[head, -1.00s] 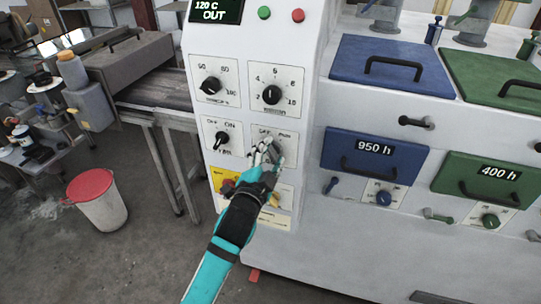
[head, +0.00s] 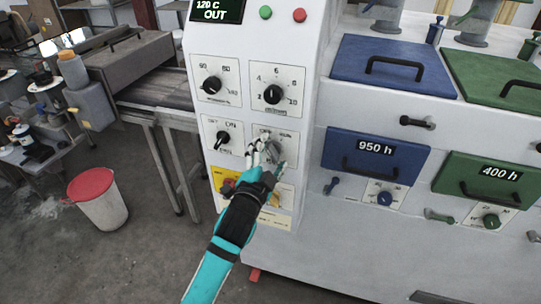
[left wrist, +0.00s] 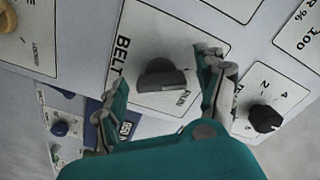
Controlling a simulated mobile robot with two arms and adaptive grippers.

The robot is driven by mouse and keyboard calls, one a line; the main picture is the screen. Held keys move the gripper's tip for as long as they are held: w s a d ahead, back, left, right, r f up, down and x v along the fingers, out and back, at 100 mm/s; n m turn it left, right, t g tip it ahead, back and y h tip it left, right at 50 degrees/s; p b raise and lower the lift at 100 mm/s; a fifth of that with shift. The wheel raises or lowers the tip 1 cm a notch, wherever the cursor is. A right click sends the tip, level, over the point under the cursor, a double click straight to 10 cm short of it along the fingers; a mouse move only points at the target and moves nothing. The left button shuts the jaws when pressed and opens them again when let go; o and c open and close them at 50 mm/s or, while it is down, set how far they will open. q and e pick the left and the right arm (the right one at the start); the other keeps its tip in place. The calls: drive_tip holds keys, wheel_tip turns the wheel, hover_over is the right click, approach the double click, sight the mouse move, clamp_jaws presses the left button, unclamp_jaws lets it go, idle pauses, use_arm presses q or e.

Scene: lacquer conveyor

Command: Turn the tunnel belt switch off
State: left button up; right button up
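The belt switch (left wrist: 162,75) is a dark grey rotary knob on a white plate. The plate reads BELT, with RUN printed beside the knob in the left wrist view. The end of its handle lies near RUN; the OFF mark is hidden there. In the head view the belt switch plate (head: 287,138) is on the control panel, partly covered by my left gripper (head: 266,160). That gripper is open, with one finger on each side of the knob in the left wrist view (left wrist: 162,76). I cannot tell whether either finger touches it. My right gripper is not in view.
Another OFF/ON knob (head: 222,138) is just left, with dial knobs (head: 212,85) (head: 272,94) above. A red emergency button (head: 228,186) on yellow sits below left. Blue (head: 375,157) and green (head: 484,181) drawers stand to the right. A red-lidded bin (head: 101,200) is on the floor.

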use_arm(q)
drive_tip(key=v, duration=1.2)
idle(0.3)
